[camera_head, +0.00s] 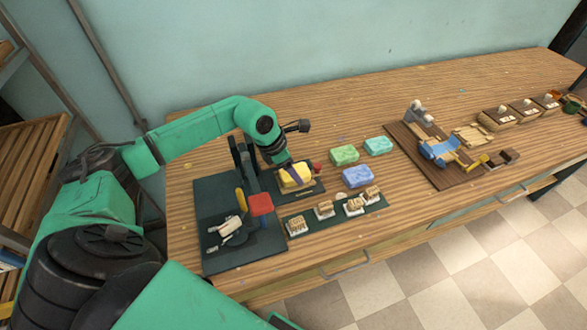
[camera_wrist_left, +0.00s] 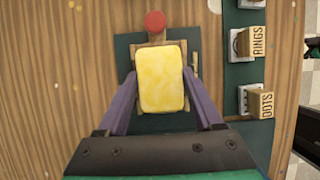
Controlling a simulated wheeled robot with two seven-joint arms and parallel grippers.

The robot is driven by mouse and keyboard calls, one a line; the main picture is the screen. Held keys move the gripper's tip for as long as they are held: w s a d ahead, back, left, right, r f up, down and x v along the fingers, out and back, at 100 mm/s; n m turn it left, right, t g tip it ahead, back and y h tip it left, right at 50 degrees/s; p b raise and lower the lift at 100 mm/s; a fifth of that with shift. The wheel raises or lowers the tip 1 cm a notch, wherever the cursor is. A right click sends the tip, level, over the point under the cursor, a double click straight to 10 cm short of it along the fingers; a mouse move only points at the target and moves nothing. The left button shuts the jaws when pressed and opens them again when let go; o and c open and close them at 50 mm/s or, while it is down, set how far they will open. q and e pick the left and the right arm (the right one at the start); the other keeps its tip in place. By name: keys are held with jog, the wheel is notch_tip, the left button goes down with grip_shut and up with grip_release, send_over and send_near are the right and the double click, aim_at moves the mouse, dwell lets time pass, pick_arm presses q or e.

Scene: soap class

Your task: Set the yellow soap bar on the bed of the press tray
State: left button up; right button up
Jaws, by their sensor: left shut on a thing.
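The yellow soap bar (camera_head: 295,175) is pinched between the purple fingers of my left gripper (camera_head: 298,178), which reaches down from the left arm. In the left wrist view the soap (camera_wrist_left: 161,78) is held flat-side up between the two fingers (camera_wrist_left: 160,98). It is over the press tray, a dark green board (camera_head: 313,190) with a wooden bed whose edge (camera_wrist_left: 194,66) shows beside the soap. A red knob (camera_wrist_left: 155,22) stands at the tray's end. The soap hides most of the bed, and I cannot tell if they touch. My right gripper is not in view.
Several stamp blocks stand on a dark strip (camera_head: 335,222) in front of the tray. Green (camera_head: 344,155), teal (camera_head: 378,146) and blue (camera_head: 357,177) bars lie to the right. Open tabletop lies behind.

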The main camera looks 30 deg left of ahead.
pick_arm(q)
jog(key=shift+f, duration=0.2)
dwell(0.3)
jog(key=o, duration=1.5)
jog(key=shift+r, duration=0.1)
jog(key=shift+r+p, duration=1.6)
jog(key=shift+r, duration=1.3)
